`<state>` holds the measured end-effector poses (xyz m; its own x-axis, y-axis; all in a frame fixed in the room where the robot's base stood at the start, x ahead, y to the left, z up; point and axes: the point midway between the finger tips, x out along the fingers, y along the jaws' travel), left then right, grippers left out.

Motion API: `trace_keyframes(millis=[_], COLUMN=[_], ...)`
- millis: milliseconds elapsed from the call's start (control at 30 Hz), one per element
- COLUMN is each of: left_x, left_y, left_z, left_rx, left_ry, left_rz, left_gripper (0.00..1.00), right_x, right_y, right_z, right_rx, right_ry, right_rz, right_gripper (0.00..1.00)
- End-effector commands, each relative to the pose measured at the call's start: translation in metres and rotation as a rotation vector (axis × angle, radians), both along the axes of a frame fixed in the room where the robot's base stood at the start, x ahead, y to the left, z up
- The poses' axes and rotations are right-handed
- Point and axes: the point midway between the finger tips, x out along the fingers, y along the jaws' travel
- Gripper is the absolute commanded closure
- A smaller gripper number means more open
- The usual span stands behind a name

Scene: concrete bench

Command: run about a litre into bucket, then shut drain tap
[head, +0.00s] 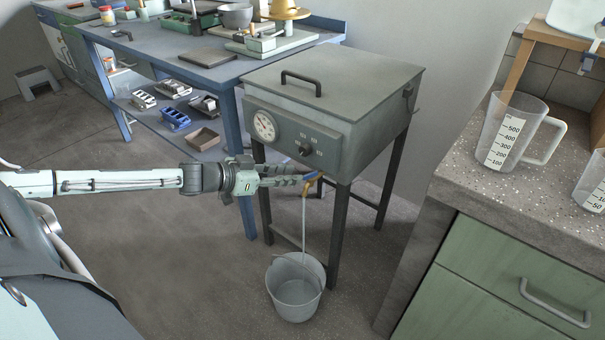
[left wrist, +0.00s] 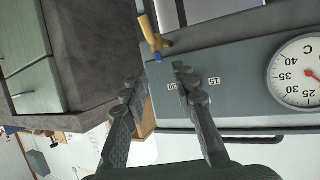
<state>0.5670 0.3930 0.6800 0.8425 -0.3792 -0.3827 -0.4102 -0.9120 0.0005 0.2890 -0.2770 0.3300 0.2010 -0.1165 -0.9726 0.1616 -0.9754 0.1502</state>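The drain tap (head: 310,187), brass with a blue handle, sits at the lower front of the grey metal box (head: 330,90). A thin pale stream runs from it down into the grey bucket (head: 294,292) on the floor. The bucket stands upright; its water level cannot be told. My left gripper (head: 308,180) is at the tap handle in the head view. In the left wrist view its two fingers (left wrist: 158,74) are apart, with the blue handle end (left wrist: 157,57) just beyond and between the tips. Contact cannot be told. My right gripper is out of view.
The box has a dial (head: 264,126) and a knob, and stands on dark legs. A blue workbench (head: 130,50) with tools is behind left. A speckled counter (head: 460,165) with a measuring jug (head: 510,130) is at right. Floor around the bucket is clear.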

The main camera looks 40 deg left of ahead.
Motion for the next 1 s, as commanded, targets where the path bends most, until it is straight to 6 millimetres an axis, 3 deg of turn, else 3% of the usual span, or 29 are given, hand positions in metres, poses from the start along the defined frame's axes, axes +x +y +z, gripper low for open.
trace_keyframes(millis=[400, 833, 1000], left_x=[0.034, 0.038, 0.038], left_y=[-0.015, -0.018, -0.018], left_z=[-0.014, -0.017, -0.017], left_rx=[0.0, 0.0, 0.0], left_ry=[-0.003, 0.0, 0.0], left_rz=[0.0, -0.002, -0.002], left_gripper=[0.72, 0.72, 0.92], right_x=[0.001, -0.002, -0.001], right_y=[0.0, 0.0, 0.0], right_z=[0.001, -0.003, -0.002], right_rx=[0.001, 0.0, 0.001], right_ry=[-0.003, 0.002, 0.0], right_rz=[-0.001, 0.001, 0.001], right_gripper=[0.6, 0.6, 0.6])
